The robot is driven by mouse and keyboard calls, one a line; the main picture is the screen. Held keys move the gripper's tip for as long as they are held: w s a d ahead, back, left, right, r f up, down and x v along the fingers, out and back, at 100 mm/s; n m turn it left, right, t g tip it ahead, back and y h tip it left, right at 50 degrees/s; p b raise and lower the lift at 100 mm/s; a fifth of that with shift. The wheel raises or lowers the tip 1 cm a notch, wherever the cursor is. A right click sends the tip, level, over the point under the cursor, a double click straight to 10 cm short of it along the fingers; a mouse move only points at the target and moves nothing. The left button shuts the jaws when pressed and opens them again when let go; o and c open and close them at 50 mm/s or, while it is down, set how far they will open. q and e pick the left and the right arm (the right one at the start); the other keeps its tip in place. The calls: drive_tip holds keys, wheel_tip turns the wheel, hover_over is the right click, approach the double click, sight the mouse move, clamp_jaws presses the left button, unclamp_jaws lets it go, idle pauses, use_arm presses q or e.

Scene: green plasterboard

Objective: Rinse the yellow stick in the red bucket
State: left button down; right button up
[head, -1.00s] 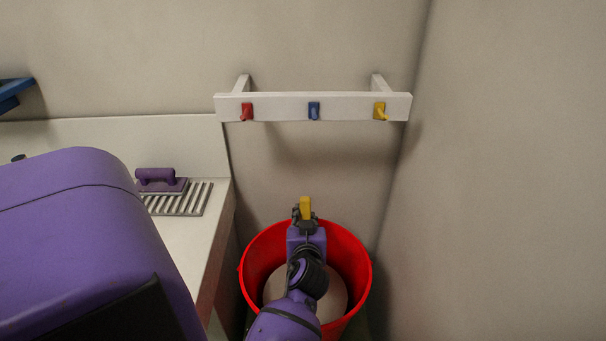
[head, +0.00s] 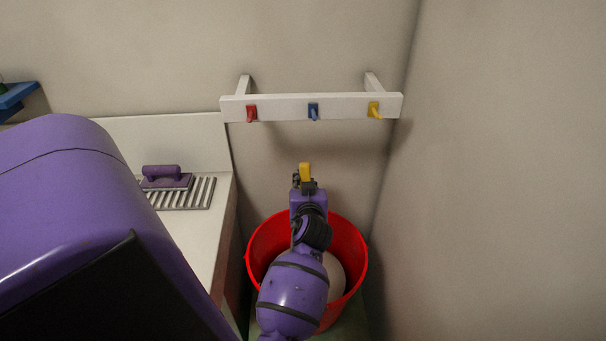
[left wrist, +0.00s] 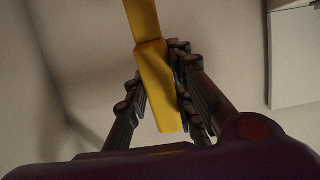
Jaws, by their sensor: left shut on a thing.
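The yellow stick (head: 305,171) shows as a short yellow end above my left gripper (head: 304,184). In the left wrist view the yellow stick (left wrist: 155,75) lies between the dark fingers of my left gripper (left wrist: 160,95), which is shut on it. The red bucket (head: 351,250) stands on the floor below, with a pale round surface inside it. My left arm crosses over the bucket and hides part of its inside. The gripper shows above the bucket's far rim in the head view. My right gripper is not in view.
A white wall rack (head: 283,107) carries a red hook (head: 251,114), a blue hook (head: 313,112) and a yellow hook (head: 375,110). At left a white counter (head: 203,230) holds a purple-handled float (head: 165,181) on a slatted grate (head: 197,194). Walls close in behind and at right.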

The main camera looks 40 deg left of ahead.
sight(305, 173)
use_arm(q)
drive_tip(key=r, duration=0.2)
drive_tip(key=p, duration=0.1)
drive_tip(key=shift+w+a+r, duration=0.25)
drive_tip(key=shift+r, duration=0.15)
drive_tip(key=shift+w+a+r+p, duration=0.2)
drive_tip(key=shift+r+p, duration=0.3)
drive_tip(key=shift+r, duration=0.25)
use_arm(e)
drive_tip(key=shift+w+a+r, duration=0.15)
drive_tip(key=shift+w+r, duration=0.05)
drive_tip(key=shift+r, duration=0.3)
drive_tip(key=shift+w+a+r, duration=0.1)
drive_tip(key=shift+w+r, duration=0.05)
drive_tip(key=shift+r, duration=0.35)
use_arm(q)
drive_tip(key=shift+f, duration=0.1)
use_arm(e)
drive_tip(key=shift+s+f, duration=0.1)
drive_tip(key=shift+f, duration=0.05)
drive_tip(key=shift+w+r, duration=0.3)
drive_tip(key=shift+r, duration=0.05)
